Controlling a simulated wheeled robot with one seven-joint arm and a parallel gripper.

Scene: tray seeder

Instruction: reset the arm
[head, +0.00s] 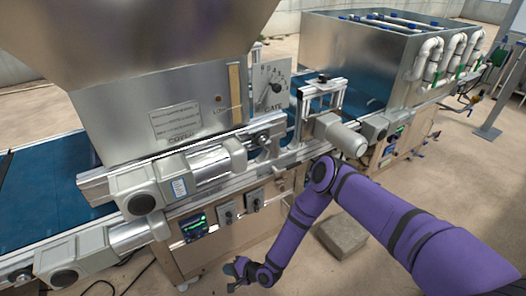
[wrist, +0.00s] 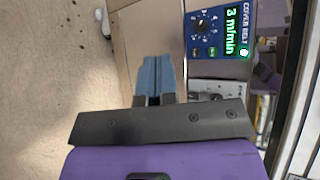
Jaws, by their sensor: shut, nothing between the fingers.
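My gripper (head: 232,268) hangs low at the end of my purple arm, in front of the seeder's lower frame in the head view. In the wrist view my gripper (wrist: 158,68) has its two blue-grey fingers pressed together with nothing between them. The arm bends down at its elbow in front of the machine. Beyond the fingers, the wrist view shows a control panel (wrist: 221,32) reading "COVER BELT 3 m/min", with a black knob and a green button. The fingers appear apart from the panel.
The tray seeder's metal hopper (head: 165,95) stands over a blue belt (head: 45,170). A gate dial (head: 274,88) and motors (head: 140,192) line the front. A small panel (head: 195,227) and switch boxes sit below. A grey block (head: 343,236) lies on the open floor behind my arm.

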